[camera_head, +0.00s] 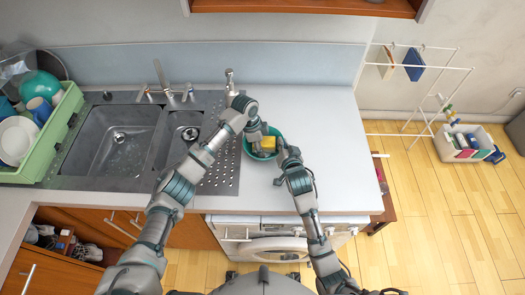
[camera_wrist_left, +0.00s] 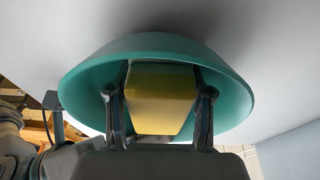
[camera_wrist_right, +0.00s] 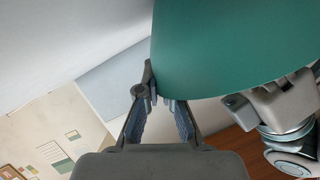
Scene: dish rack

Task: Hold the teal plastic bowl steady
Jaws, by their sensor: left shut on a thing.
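The teal bowl (camera_head: 252,155) sits on the white counter right of the sink. My left gripper (camera_head: 262,141) reaches into it from above. The left wrist view shows this gripper (camera_wrist_left: 159,100) shut on a yellow sponge (camera_wrist_left: 163,98), inside the teal bowl (camera_wrist_left: 85,88). My right gripper (camera_head: 282,157) is at the bowl's right side. In the right wrist view, the fingertips (camera_wrist_right: 162,100) are close together at the lower edge of the bowl (camera_wrist_right: 235,50). Whether they pinch the rim is unclear.
The steel sink (camera_head: 110,140) lies left of the bowl. A green dish rack (camera_head: 55,130) with dishes stands at the far left. The counter (camera_head: 325,140) is clear to the bowl's right. A drying rack (camera_head: 425,75) and a box (camera_head: 450,150) are beyond it.

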